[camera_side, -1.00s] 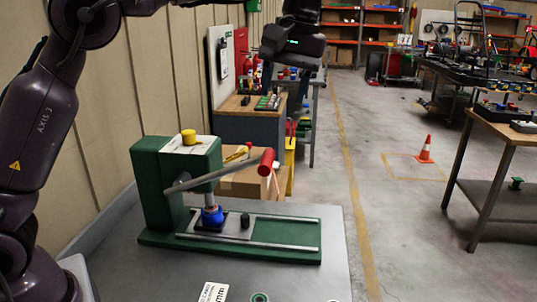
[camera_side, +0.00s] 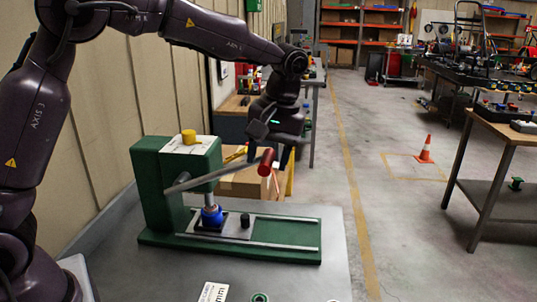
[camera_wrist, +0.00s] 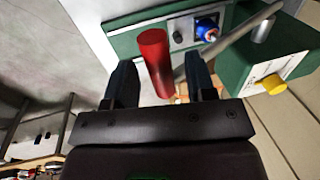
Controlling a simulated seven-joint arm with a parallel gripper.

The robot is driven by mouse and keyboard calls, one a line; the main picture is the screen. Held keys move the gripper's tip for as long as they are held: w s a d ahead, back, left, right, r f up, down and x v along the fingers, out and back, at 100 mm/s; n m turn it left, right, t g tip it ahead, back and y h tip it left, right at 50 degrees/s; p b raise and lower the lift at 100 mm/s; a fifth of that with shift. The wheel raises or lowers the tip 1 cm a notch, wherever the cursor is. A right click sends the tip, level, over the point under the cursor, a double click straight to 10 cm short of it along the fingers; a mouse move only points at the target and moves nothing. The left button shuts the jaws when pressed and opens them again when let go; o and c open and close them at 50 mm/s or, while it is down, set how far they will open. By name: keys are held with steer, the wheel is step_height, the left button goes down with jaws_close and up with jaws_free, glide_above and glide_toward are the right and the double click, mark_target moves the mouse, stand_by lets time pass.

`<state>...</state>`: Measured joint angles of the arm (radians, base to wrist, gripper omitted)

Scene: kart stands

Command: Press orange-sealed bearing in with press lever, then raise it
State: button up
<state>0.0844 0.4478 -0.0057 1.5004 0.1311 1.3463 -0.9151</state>
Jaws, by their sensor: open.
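The green press (camera_side: 180,190) stands on the grey bench. Its steel lever (camera_side: 215,178) slopes up to the right and ends in a red handle (camera_side: 266,162). A blue part (camera_side: 212,216) sits under the ram on the press's base plate; it also shows in the wrist view (camera_wrist: 206,27). I cannot make out an orange seal clearly. My gripper (camera_side: 268,154) points down at the red handle. In the wrist view my gripper (camera_wrist: 161,76) is open, with the red handle (camera_wrist: 155,65) between its fingers and gaps on both sides.
A yellow knob (camera_side: 188,136) tops the press. A small black knob (camera_side: 245,219) stands on the base plate. A white label card (camera_side: 213,293) and a green ring (camera_side: 260,297) lie at the bench front. A cardboard box (camera_side: 240,183) is behind the press.

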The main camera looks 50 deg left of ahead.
jaws_close()
steer(key=shift+w+d+f, duration=0.1)
steer(key=shift+w+f, duration=0.1)
steer(key=shift+f, duration=0.35)
step_height(320, 180, down, 12)
steer(key=w+d+g+y, duration=0.1)
steer(key=g+y, duration=0.2)
steer(key=shift+w+d+r, duration=0.15)
steer(key=shift+w+r, duration=0.05)
steer(key=shift+w, duration=0.15)
